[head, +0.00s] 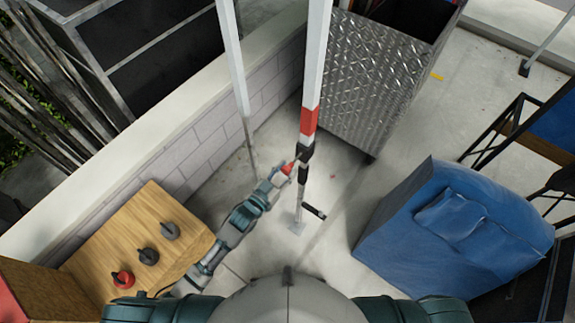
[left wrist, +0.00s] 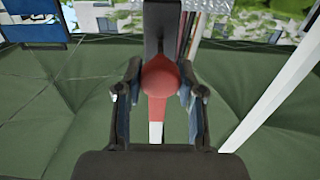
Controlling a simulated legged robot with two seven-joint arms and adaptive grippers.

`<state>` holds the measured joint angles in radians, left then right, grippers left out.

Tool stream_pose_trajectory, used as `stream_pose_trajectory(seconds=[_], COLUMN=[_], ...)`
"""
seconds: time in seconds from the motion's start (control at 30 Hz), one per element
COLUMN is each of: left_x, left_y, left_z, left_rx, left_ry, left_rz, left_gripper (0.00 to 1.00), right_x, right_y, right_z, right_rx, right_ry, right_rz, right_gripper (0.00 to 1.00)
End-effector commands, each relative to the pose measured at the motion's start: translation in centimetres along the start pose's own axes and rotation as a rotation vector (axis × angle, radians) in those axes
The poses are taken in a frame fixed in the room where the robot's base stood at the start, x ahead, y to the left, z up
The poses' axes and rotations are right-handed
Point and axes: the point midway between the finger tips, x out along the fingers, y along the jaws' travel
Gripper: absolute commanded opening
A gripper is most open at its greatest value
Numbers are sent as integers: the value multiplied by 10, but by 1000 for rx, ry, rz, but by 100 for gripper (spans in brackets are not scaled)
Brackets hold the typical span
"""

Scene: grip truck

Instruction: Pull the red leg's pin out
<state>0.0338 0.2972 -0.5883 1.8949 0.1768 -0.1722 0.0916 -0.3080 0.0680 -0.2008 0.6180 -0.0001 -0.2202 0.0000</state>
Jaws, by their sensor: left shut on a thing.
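The leg (head: 311,122) is a white pole with a red band, standing upright in the middle of the head view. Below the band is a black fitting, and the foot rests on the floor. A red pin (head: 287,168) sticks out at the fitting's left side. My left gripper (head: 281,174) reaches it from the lower left and is shut on the pin. In the left wrist view the pin's round red knob (left wrist: 160,76) sits between the two fingers of the left gripper (left wrist: 160,92). The pin's shaft is hidden. My right gripper is not in view.
A wooden table (head: 130,240) with one red and two dark knobbed items stands at left. A metal tread-plate box (head: 370,85) is behind the leg, and a blue covered object (head: 455,235) is at right. Another white pole (head: 233,60) stands left. A crank handle (head: 314,211) juts from the leg.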

Motion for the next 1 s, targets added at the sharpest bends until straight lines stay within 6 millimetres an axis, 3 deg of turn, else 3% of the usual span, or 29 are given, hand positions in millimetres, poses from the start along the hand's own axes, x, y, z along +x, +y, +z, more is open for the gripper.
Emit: stream_pose_trajectory(seconds=[0.1, 0.13, 0.2, 0.23, 0.5, 0.63, 1.0], left_x=[0, 0, 0, 0, 0, -10, -86], left_y=[-4, -4, -4, -4, -5, -5, -2], left_z=[2, 2, 2, 2, 2, 3, 4], left_rx=[2, 2, 2, 2, 2, 2, 3], left_ry=[-5, -5, -5, -5, -4, -5, -10], left_rz=[-6, -7, -7, -7, -7, -7, -7], left_gripper=[0, 43, 60, 63, 63, 63, 63], right_x=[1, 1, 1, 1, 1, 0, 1], right_y=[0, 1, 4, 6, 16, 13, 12], right_z=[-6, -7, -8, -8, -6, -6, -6], right_rx=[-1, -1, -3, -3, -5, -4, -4], right_ry=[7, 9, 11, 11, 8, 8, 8], right_rz=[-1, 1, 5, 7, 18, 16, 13], right_gripper=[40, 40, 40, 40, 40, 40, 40])
